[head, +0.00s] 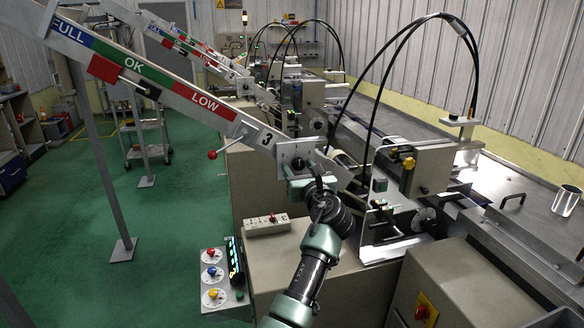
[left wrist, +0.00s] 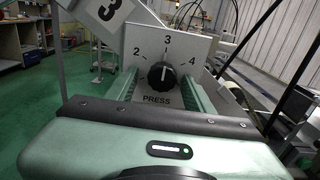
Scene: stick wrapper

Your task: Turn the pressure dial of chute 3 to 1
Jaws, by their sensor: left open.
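Chute 3 (head: 215,105) slopes down from the upper left, with its number 3 plate near its lower end. In the left wrist view the black round pressure dial (left wrist: 162,76) sits on a grey plate (left wrist: 185,52) marked PRESS. Numbers 2, 3 and 4 show; 1 is not visible. The dial's white mark points up, about at 3. My left gripper (head: 302,178) is at the chute's lower end. In the wrist view its green ribbed fingers are open, one on each side of the dial. I cannot tell whether they reach around it. My right gripper is not in view.
A panel with red, blue and yellow knobs (head: 213,278) stands left of my arm. A small switch box (head: 267,224) lies on the beige cabinet. Looping black cables (head: 392,75) and machine brackets crowd the right. Green floor (head: 180,215) is open at left.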

